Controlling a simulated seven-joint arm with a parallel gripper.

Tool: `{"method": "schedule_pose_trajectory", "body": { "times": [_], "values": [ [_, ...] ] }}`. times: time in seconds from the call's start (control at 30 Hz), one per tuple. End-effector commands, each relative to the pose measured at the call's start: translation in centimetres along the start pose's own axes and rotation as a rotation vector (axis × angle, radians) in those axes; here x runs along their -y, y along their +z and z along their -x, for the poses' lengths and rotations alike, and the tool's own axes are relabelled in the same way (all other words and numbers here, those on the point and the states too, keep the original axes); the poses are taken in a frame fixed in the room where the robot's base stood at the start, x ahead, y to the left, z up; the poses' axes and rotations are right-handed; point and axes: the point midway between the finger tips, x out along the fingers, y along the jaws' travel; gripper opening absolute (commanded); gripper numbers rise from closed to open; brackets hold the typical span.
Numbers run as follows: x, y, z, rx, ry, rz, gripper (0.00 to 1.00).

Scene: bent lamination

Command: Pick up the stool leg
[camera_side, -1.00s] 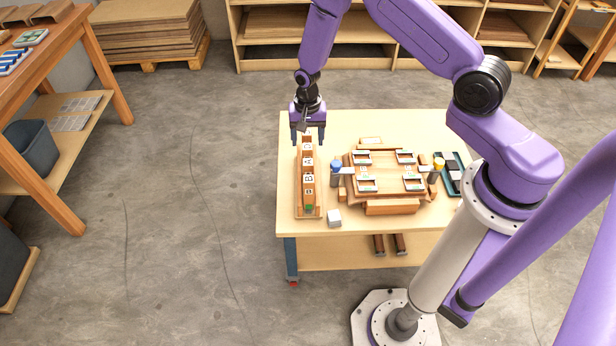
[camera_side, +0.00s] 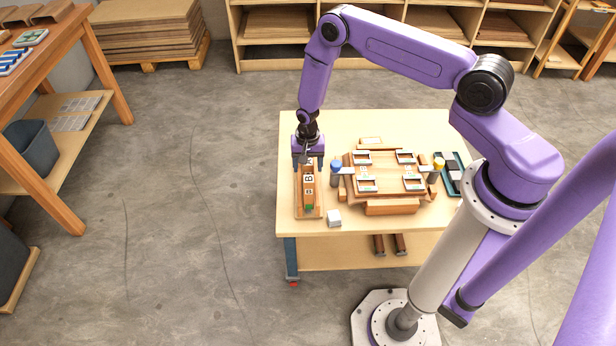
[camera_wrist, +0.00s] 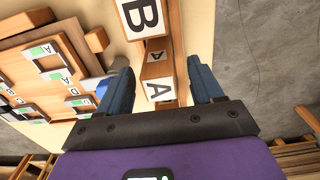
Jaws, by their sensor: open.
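A row of orange wooden pieces (camera_side: 308,193) with white letter labels stands in a narrow wooden rack (camera_side: 300,214) at the table's left side. I cannot tell for sure which piece is the stool leg. My gripper (camera_side: 308,166) is over the row's far part and hides some of it. In the wrist view, my gripper (camera_wrist: 158,72) is open, with one finger on each side of a wooden piece labelled A (camera_wrist: 158,90). A piece labelled B (camera_wrist: 142,18) is just beyond. I cannot tell whether the fingers touch wood.
Right of the row is a wooden form (camera_side: 388,182) with several clamp frames and blue-capped (camera_side: 336,167) and yellow-capped (camera_side: 438,164) bottles. A pale cube (camera_side: 334,218) sits by the rack's near end. A dark tray (camera_side: 453,172) is at right. The table's back left is clear.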

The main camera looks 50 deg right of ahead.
Motion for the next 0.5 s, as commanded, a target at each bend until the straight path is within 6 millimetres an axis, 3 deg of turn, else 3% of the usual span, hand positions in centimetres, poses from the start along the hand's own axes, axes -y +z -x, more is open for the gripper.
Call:
{"method": "schedule_pose_trajectory", "body": {
  "times": [0.23,0.5],
  "values": [
    [-0.2,-0.3,-3.1,0.002,0.002,0.000,0.66],
    [-0.1,-0.3,-3.9,0.000,0.001,0.000,0.66]
  ]
}}
